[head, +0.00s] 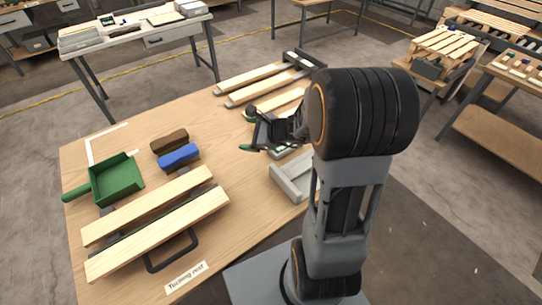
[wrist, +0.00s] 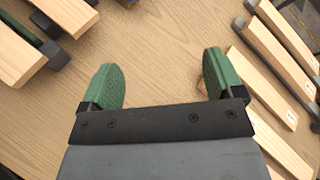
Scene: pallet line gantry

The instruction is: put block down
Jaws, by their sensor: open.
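My gripper (head: 247,132) is above the wooden table, its green-padded fingers spread apart. In the wrist view the fingers (wrist: 161,80) are wide open with only bare tabletop between them. A blue block-shaped piece (head: 179,157) lies on the table left of my gripper, apart from it. A dark brown block-shaped piece (head: 169,141) lies just behind the blue one. I cannot tell which piece the task means. My arm hides part of the table's right side.
A green dustpan (head: 117,181) lies at the table's left. Two pale planks (head: 165,230) rest on supports at the front; more planks (head: 255,80) lie at the back right. A grey tray (head: 291,178) is near my arm. Bare tabletop (head: 225,160) lies between.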

